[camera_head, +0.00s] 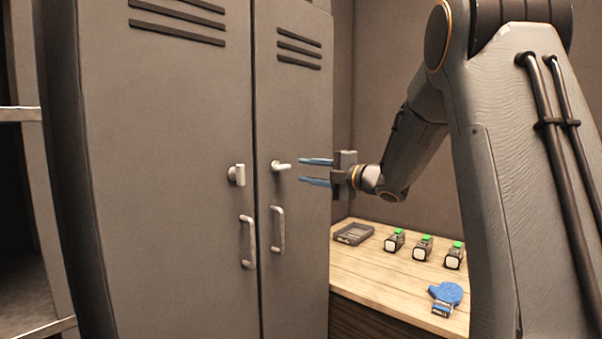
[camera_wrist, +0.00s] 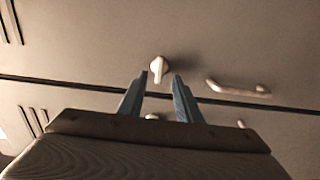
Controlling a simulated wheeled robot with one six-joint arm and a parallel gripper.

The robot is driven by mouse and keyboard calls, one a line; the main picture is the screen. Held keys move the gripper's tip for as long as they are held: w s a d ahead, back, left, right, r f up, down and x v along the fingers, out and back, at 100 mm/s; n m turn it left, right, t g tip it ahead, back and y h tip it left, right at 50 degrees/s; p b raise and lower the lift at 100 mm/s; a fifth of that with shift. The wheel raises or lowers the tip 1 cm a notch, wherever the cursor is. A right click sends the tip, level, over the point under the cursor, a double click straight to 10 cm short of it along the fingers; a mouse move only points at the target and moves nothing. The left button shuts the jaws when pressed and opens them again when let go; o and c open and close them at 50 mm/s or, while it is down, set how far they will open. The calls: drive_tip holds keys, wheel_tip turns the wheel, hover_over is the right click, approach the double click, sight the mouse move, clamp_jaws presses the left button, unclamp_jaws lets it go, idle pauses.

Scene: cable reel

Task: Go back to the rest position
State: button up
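My gripper (camera_head: 316,171) is in front of the right door of a grey locker (camera_head: 165,160). Its two blue fingers are apart and nothing shows between them in the head view. The fingertips point at a small turn knob (camera_head: 281,165) on that door, with a visible gap in the head view. In the wrist view the fingers (camera_wrist: 157,90) also stand apart, with a knob (camera_wrist: 158,68) beyond their tips. Both locker doors look shut.
The locker has bar handles (camera_head: 278,229) below the knobs. To the right, a wooden worktop (camera_head: 375,275) bears a dark tray (camera_head: 353,233), several small green-topped devices (camera_head: 422,247) and a blue item (camera_head: 446,294). Open shelving (camera_head: 30,114) stands at the far left.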

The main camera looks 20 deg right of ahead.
idle(0.3)
drive_tip(key=s+d+f+m+g+h, duration=0.1)
drive_tip(key=s+f+m+g+h, duration=0.1)
drive_tip(key=s+f+m+h, duration=0.6)
drive_tip(key=s+d+f+m+g+h, duration=0.1)
drive_tip(key=s+f+m+g+h, duration=0.3)
drive_tip(key=f+m, duration=0.6)
drive_tip(key=s+a+f+m+g, duration=0.2)
drive_tip(key=s+f+g, duration=0.1)
drive_tip(key=s, duration=0.7)
drive_tip(key=s+a+f+m+g+y, duration=0.1)
drive_tip(key=s+f, duration=0.4)
drive_tip(key=s, duration=0.5)
drive_tip(key=s+a+f+m+g, duration=0.4)
drive_tip(key=s+f, duration=0.1)
drive_tip(key=s, duration=0.5)
drive_tip(key=shift+s+g, duration=0.3)
